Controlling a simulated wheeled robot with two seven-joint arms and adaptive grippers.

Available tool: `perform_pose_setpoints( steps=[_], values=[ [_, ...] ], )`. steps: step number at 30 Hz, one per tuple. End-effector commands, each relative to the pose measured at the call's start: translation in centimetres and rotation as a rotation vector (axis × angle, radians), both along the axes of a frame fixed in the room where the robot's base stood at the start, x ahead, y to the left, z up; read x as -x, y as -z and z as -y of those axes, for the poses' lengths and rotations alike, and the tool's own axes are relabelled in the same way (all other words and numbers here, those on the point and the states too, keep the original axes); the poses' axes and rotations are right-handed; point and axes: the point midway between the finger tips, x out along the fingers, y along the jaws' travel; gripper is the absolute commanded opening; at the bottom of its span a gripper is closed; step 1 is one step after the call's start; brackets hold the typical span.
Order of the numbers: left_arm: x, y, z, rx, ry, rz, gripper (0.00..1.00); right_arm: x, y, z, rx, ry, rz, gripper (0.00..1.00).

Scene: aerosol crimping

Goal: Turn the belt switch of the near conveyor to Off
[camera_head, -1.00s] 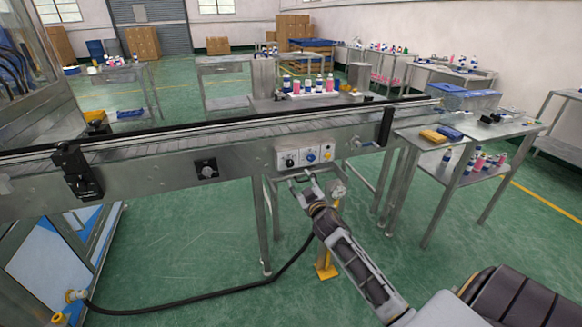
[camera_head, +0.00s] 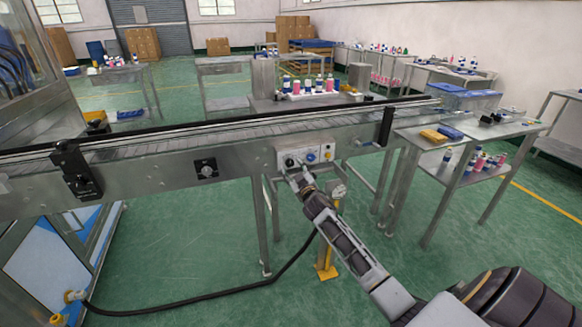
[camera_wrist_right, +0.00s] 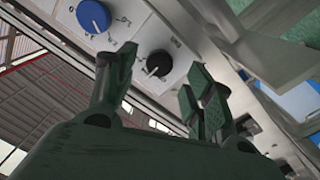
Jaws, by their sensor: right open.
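The near conveyor (camera_head: 140,176) runs across the head view and carries a pale control panel (camera_head: 327,146) on its front side. The panel has a black rotary knob (camera_head: 289,162) at left, a blue knob (camera_head: 310,157) in the middle and a yellowish one at right. In the right wrist view the black knob (camera_wrist_right: 156,64) shows a white pointer mark, with the blue knob (camera_wrist_right: 93,16) to its left; the labels are too small to read. My right gripper (camera_head: 294,176) is open, just below the black knob, its fingers (camera_wrist_right: 162,82) spread to either side of it in the wrist view. Contact cannot be told.
A separate black knob plate (camera_head: 206,168) sits further left on the conveyor. A steel side table (camera_head: 423,143) with yellow and blue items stands to the right. A black hose (camera_head: 190,305) and a yellow-based stand (camera_head: 327,271) are below; the floor in front is mostly clear.

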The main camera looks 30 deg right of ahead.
Motion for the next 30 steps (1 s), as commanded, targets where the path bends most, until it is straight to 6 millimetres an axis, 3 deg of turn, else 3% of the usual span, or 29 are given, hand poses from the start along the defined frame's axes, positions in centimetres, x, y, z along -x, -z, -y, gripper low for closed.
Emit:
perform_pose_setpoints(
  steps=[15,30],
  values=[
    [-0.9,-1.2,0.5,0.005,0.001,-0.002,0.4,-3.5,0.0,0.8,0.0,0.0,0.001,0.53],
    [-0.3,-1.2,0.6,0.005,0.001,-0.014,0.4,-4.0,0.0,1.0,0.0,0.0,0.001,0.51]
  ],
)
